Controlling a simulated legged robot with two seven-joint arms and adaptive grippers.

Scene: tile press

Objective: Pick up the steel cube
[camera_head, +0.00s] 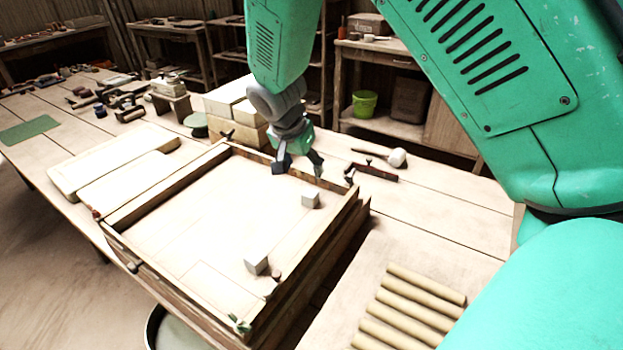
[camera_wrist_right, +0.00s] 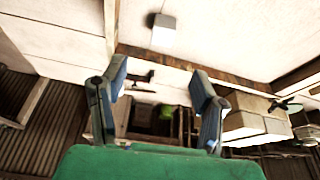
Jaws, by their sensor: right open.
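Two small pale grey cubes sit inside a shallow wooden frame (camera_head: 150,196) in the head view. One cube (camera_head: 310,199) is near the frame's right side, and the other cube (camera_head: 256,263) is nearer the front. I cannot tell by look which one is steel. My right gripper (camera_head: 299,166) is open and empty above the frame's far right corner, behind the farther cube and apart from it. In the right wrist view a pale cube (camera_wrist_right: 163,34) lies beyond my spread fingers (camera_wrist_right: 157,72), with nothing between them. My left gripper is out of view.
Wooden rods (camera_head: 410,300) lie on the bench at front right. A mallet (camera_head: 397,158) and a dark red tool (camera_head: 375,172) lie beyond the frame. Pale blocks (camera_head: 232,113) are stacked behind it, and pale slabs (camera_head: 110,165) lie left. The frame's walls stand around the cubes.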

